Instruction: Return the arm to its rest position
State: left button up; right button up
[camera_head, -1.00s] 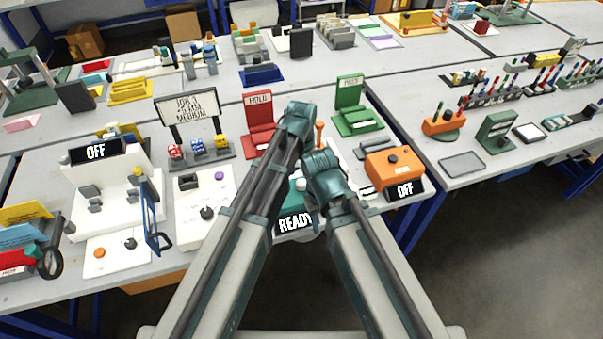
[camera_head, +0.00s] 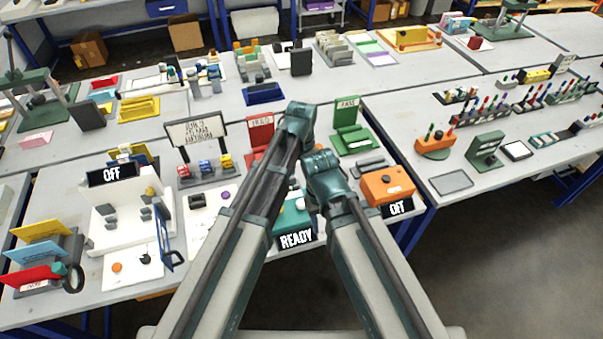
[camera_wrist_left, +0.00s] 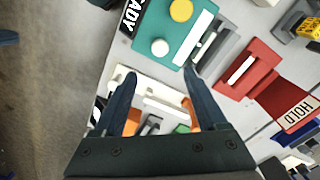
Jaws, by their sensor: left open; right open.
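My left gripper (camera_head: 297,118) is the higher one in the head view, and its fingers are hidden there. In the left wrist view its two dark fingers (camera_wrist_left: 160,88) stand apart with nothing between them, over the bench. My right gripper (camera_head: 322,165) is beside it, lower and to the right; its fingertips are hidden. Both arms reach forward over the bench near a teal box (camera_head: 288,222) with a READY display (camera_head: 296,240). The teal box also shows in the left wrist view (camera_wrist_left: 172,38), with a yellow and a white button.
A red HOLD stand (camera_head: 260,125) and green PASS stand (camera_head: 348,112) are behind the arms. An orange box (camera_head: 388,186) with an OFF display is on the right. A white machine (camera_head: 105,225) marked OFF is on the left. Open floor (camera_head: 490,260) lies at the lower right.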

pick_arm(q)
jog(key=s+a+f+n+b, duration=0.1)
jog(key=s+a+n, duration=0.1)
jog(key=s, duration=0.6)
jog(key=s+a+n+y, duration=0.1)
jog(key=s+a, duration=0.3)
jog(key=s, duration=0.4)
jog(key=shift+s+f+n+b, duration=0.35)
jog(key=shift+n, duration=0.05)
dwell(0.3)
